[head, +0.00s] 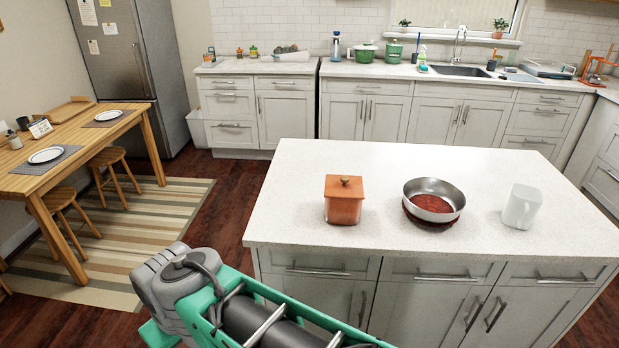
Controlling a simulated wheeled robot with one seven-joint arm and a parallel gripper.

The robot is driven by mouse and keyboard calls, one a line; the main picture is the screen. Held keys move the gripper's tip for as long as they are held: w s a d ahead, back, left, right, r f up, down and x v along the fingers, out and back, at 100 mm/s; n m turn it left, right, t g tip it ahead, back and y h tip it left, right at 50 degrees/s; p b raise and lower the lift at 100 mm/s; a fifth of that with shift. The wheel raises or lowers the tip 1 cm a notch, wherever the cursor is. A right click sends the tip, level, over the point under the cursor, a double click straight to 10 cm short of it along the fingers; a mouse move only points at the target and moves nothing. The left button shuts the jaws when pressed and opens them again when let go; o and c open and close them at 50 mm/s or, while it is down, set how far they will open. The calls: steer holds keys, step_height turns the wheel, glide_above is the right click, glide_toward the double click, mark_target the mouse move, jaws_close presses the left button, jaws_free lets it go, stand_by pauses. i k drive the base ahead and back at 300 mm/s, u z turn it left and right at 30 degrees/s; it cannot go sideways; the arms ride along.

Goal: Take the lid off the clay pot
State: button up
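The clay pot (343,210) is an orange, squarish pot on the left part of the white island top. Its orange lid (344,187) sits on it, with a small dark brown knob (345,181) in the middle. My arm shows at the bottom left, in front of the island and below its top. My gripper itself is outside the picture.
A metal pan (434,200) stands on a dark red round mat right of the pot, and a white pitcher (521,207) stands farther right. The island top (300,165) is bare around the pot. A wooden table (75,130) with plates and stools stands at the left.

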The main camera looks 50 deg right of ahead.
mark_target(337, 187)
steer(key=z, duration=0.55)
steer(key=i, duration=0.95)
steer(key=z, duration=0.8)
